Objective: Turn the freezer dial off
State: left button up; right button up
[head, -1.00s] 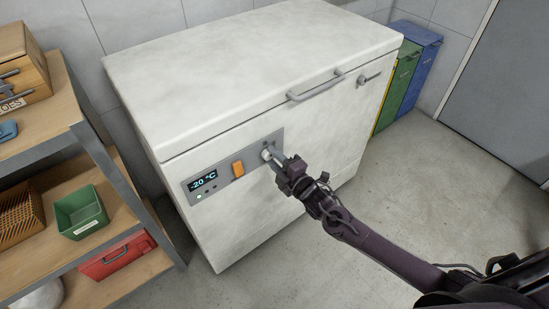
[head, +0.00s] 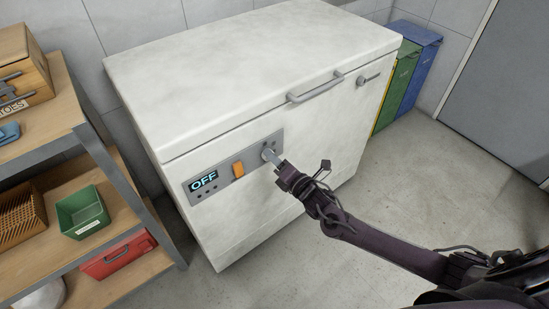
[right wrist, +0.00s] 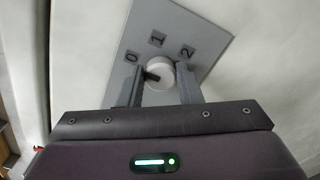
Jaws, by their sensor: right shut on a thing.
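The white chest freezer (head: 250,70) stands against the wall with its lid closed. The display (head: 203,182) on its grey front panel reads OFF. The dial (head: 267,154) is at the panel's right end, partly hidden by my fingers. In the right wrist view the round pale dial (right wrist: 160,68) has a dark mark on its left side, with the labels 0, 1 and 2 around it. My right gripper (right wrist: 157,85) is shut on the dial, one finger on each side. My left gripper is not in view.
An orange switch (head: 238,169) sits between display and dial. A lid handle (head: 315,88) juts out above. A shelf (head: 120,243) with a green bin (head: 82,212) and a red box (head: 117,256) stands left. Green and blue bins (head: 413,70) stand right. The floor in front is clear.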

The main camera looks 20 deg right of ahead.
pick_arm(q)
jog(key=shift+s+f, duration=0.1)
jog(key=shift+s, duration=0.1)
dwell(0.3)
pick_arm(e)
jog(key=o, duration=1)
jog(key=shift+c, duration=0.2)
jog(key=shift+s, duration=0.1)
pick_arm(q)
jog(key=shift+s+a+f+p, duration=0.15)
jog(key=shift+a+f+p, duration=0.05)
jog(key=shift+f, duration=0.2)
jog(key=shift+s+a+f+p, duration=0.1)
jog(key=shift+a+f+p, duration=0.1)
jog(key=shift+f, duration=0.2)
pick_arm(e)
jog(key=v, duration=0.7)
jog(key=shift+s+d, duration=0.15)
jog(key=shift+s, duration=0.15)
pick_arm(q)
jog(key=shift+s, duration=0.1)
